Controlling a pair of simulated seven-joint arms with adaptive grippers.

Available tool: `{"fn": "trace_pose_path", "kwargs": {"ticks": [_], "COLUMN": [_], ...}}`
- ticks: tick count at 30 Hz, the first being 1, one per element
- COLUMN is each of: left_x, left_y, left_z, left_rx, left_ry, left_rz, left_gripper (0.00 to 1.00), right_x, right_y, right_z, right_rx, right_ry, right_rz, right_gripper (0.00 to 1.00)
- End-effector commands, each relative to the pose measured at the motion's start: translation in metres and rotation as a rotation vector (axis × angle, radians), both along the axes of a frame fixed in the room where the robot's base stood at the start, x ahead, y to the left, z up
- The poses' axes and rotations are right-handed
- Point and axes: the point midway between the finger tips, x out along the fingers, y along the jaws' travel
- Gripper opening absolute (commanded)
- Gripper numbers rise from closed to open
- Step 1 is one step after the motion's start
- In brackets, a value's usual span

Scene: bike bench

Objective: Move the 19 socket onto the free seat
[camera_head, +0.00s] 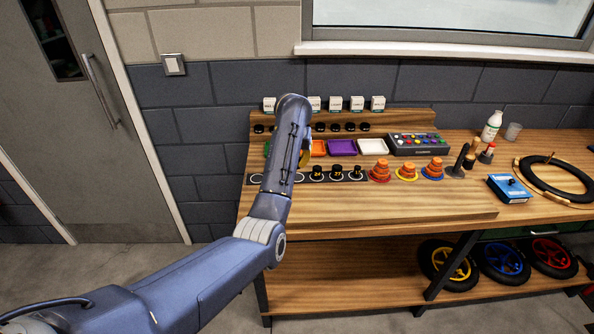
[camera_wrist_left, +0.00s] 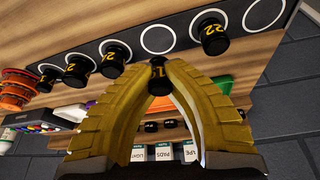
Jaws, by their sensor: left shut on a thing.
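My left gripper (camera_wrist_left: 158,80) is shut on a small black socket with yellow marking (camera_wrist_left: 158,72); its number is hard to read. In the head view my own arm hides the socket, and only a bit of the yellow gripper (camera_head: 305,156) shows. The dark seat strip (camera_wrist_left: 183,30) has white rings. One empty ring (camera_wrist_left: 158,39) lies just beyond the held socket, between a seated socket (camera_wrist_left: 116,55) and the 22 socket (camera_wrist_left: 213,38). Another empty ring (camera_wrist_left: 261,12) is at the strip's right end; in the head view it is at the left end (camera_head: 256,178). My right gripper is not in view.
More seated sockets (camera_head: 337,172) stand close beside the empty ring. Orange stacked cones (camera_head: 380,172), a purple tray (camera_head: 342,147), a white tray (camera_head: 372,146) and a grey button box (camera_head: 418,144) are nearby. The bench front (camera_head: 400,203) is clear.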

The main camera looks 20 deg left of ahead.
Motion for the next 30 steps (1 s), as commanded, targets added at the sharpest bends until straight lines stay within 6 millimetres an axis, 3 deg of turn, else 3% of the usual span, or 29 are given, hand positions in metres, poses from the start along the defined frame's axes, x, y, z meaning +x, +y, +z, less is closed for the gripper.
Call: {"fn": "trace_pose_path", "kwargs": {"ticks": [10,26,27,30], "left_x": [0.0,0.0,0.0,0.0], "left_y": [0.001,0.0,0.0,0.0], "left_z": [-0.038,-0.045,-0.045,-0.045], "left_rx": [0.001,0.001,0.001,0.0], "left_ry": [0.001,0.001,0.001,0.001], "left_rz": [-0.001,0.0,0.0,0.0], "left_gripper": [0.0,0.0,0.16,0.28], "right_x": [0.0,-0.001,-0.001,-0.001], "right_y": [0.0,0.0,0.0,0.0], "right_z": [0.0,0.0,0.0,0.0], "right_rx": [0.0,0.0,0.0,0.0], "right_ry": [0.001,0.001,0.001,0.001], "right_rz": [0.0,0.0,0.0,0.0], "right_gripper": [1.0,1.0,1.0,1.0]}}
